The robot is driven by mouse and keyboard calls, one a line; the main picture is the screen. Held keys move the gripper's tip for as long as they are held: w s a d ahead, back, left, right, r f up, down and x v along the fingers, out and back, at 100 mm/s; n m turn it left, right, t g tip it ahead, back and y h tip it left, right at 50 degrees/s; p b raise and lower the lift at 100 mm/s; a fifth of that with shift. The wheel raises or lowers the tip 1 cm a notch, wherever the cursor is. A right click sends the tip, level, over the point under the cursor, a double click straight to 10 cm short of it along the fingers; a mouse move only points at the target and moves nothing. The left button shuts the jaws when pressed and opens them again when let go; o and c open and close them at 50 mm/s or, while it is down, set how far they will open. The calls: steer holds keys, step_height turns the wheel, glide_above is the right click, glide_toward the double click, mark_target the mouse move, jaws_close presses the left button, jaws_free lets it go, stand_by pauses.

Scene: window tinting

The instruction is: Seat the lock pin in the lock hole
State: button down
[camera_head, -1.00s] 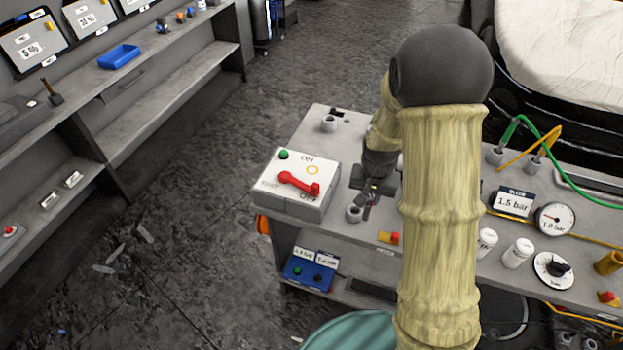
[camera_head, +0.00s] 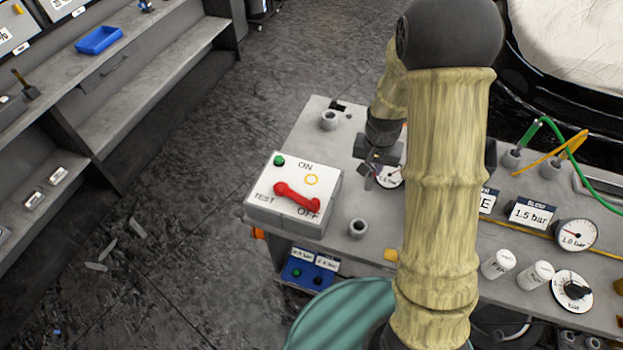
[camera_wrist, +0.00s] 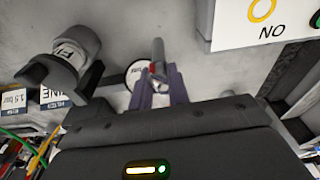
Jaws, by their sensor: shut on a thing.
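My gripper (camera_head: 373,163) is shut on the lock pin (camera_head: 369,182), a thin grey rod. It holds the pin above the bench, right of the white switch box (camera_head: 293,193). In the wrist view the pin (camera_wrist: 158,50) shows a red band and sticks out between the fingers (camera_wrist: 160,88). The box has a red lever (camera_head: 297,198) lying toward OFF, with ON and TEST marks. A yellow ring (camera_head: 311,180) on its face, also in the wrist view (camera_wrist: 262,9), may mark the lock hole; I cannot tell. The pin is apart from the box.
Two grey sockets, front (camera_head: 358,228) and back (camera_head: 328,120), stand on the bench. A dial (camera_head: 389,176) lies just right of the pin. Labels, white pots (camera_head: 498,264) and a gauge (camera_head: 576,235) stand right of my arm.

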steer(key=shift+w+a, duration=0.1)
steer(key=shift+a, duration=0.05)
steer(key=shift+s, duration=0.35)
steer(key=w+a+r+n+p, duration=0.2)
steer(key=a+r+n+p, duration=0.1)
steer(key=a+p, duration=0.4)
steer(key=w+a+r+n+y+p, duration=0.1)
steer(key=a+r+n+p, duration=0.2)
steer(key=a+n+p, duration=0.2)
steer(key=a+p, duration=0.1)
steer(key=a, duration=0.2)
steer(key=shift+w+a+n+p, duration=0.3)
steer(key=shift+w+p, duration=0.05)
steer(key=shift+p, duration=0.05)
steer(key=shift+f+b, duration=1.5)
steer(key=shift+f, duration=0.95)
